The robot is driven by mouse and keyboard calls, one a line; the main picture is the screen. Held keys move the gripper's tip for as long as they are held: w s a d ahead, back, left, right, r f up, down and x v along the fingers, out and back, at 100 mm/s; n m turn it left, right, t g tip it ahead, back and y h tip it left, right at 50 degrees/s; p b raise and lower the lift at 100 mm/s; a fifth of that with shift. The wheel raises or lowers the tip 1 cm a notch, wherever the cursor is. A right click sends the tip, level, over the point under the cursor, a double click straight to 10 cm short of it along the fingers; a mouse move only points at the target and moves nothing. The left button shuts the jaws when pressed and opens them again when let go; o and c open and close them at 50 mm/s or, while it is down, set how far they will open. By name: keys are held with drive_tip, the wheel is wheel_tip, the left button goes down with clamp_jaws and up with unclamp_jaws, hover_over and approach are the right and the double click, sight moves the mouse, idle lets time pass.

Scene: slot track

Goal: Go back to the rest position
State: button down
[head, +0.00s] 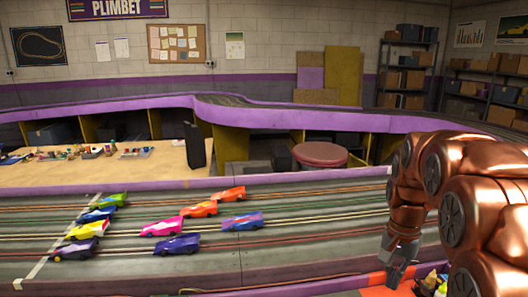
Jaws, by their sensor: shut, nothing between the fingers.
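My gripper (400,262) is at the lower right, pointing down at the end of my copper arm. Its fingers are shut with nothing between them. It hangs over or beside an orange surface (375,277) at the front edge. Several small toy cars stand on the slot track (320,215), to the left of my gripper: a pink car (162,227), a purple car (177,244), an orange car (200,209) and others near a white line. None of them touches my gripper.
Small colourful items (432,282) lie close to the right of my gripper, partly hidden by my arm. A raised purple-edged track (300,119) runs behind. A wooden table (100,174) with small parts stands at the left. The track between the cars and my gripper is clear.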

drive_tip(key=s+a+r+n+p, duration=0.1)
drive_tip(key=s+a+n, duration=0.3)
drive_tip(key=s, duration=0.9)
drive_tip(key=s+a+r+n+p, duration=0.1)
drive_tip(key=s+a+n+p, duration=0.3)
drive_tip(key=s, duration=1)
drive_tip(key=a, duration=0.3)
drive_tip(key=shift+s+n+g, duration=0.15)
drive_tip(key=shift+n+g, duration=0.15)
drive_tip(key=shift+g, duration=0.1)
